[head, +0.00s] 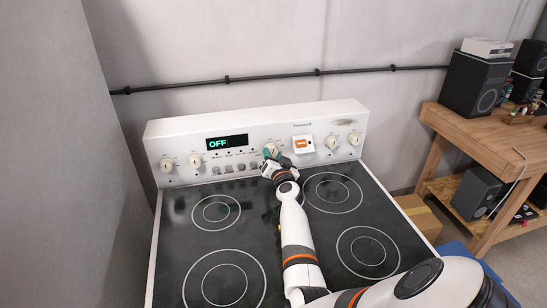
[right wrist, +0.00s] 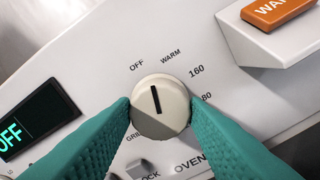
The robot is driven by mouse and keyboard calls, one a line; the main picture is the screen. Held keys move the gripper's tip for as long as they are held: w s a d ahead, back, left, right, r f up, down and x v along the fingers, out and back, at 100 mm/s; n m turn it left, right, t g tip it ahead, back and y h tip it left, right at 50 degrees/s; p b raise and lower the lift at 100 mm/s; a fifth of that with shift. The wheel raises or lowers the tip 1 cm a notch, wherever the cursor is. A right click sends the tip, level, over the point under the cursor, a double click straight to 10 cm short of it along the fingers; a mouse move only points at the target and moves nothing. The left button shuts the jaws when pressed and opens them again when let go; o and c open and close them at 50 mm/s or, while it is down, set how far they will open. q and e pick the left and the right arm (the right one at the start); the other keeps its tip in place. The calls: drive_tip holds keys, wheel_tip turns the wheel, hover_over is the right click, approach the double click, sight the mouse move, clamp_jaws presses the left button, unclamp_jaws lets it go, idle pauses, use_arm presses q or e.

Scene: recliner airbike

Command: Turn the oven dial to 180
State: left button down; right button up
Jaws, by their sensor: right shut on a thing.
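The oven dial (right wrist: 158,94) is a round cream knob with a black line, on the white panel of the stove. Its line points up and slightly left, towards OFF. WARM, 160 and a partly hidden 80 are printed clockwise around it; GRILL is at its lower left. My left gripper is not in view.
An orange-lit switch (right wrist: 275,10) is right of the dial, and other knobs (head: 332,142) line the panel. The black cooktop (head: 260,240) is bare under my arm. A wooden bench (head: 455,125) with speakers stands at the right.

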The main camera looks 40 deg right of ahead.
drive_tip(key=m, duration=0.5)
drive_tip(key=shift+f+m, duration=0.1)
drive_tip(key=shift+m, duration=0.2)
drive_tip(key=m, duration=1)
drive_tip(key=shift+p, duration=0.3)
drive_tip(key=shift+m, duration=2.2)
drive_tip(key=o, duration=1)
drive_tip(key=shift+p, duration=0.35)
